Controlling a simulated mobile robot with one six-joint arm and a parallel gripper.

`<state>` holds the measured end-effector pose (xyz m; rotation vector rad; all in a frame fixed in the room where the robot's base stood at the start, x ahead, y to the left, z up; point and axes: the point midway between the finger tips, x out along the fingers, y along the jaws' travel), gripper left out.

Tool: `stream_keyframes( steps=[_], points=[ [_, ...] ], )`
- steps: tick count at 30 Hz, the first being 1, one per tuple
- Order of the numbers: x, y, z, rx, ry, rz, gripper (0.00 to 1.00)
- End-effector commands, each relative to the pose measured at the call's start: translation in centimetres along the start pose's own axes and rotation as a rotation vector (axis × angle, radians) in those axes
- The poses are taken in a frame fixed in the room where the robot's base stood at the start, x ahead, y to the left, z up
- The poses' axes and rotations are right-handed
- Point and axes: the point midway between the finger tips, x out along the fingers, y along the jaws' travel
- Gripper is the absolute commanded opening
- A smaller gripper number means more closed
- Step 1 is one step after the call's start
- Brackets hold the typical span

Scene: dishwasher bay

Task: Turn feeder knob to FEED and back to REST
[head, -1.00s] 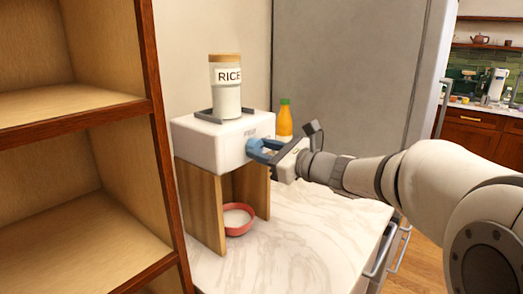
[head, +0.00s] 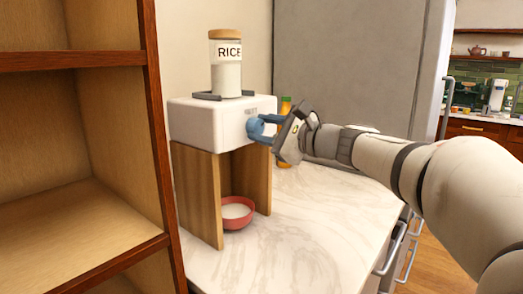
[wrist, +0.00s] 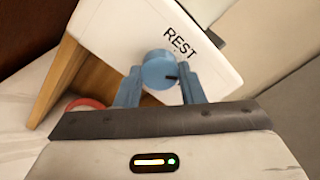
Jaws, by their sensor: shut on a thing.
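The white feeder box (head: 205,120) stands on wooden side panels with a rice jar (head: 226,78) on top. The feeder's blue round knob (wrist: 158,70) is on its front; a dark mark shows at its right side in the wrist view. The word REST (wrist: 181,41) is readable on the feeder's front above the knob. My gripper (head: 262,128) is shut on the knob, with one blue finger on each side, and its wrist is tilted in the head view. A red bowl (head: 234,224) with white contents sits under the feeder, between the panels.
A wooden shelf unit (head: 150,120) stands close on the left. An orange bottle (head: 285,104) with a green cap is behind my gripper, mostly hidden. A grey tall panel (head: 350,60) closes the back. The marble counter (head: 310,230) is clear in front.

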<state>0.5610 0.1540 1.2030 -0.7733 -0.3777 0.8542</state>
Motion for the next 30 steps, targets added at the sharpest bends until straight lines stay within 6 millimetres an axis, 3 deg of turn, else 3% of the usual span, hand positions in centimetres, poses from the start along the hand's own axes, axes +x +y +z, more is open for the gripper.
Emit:
stream_keyframes(
  steps=[1,30],
  points=[
    [-0.06,0.61,-0.69,-0.047,0.002,-0.002,0.12],
    [-0.02,0.24,-0.47,-0.886,0.004,0.003,0.12]
  ],
)
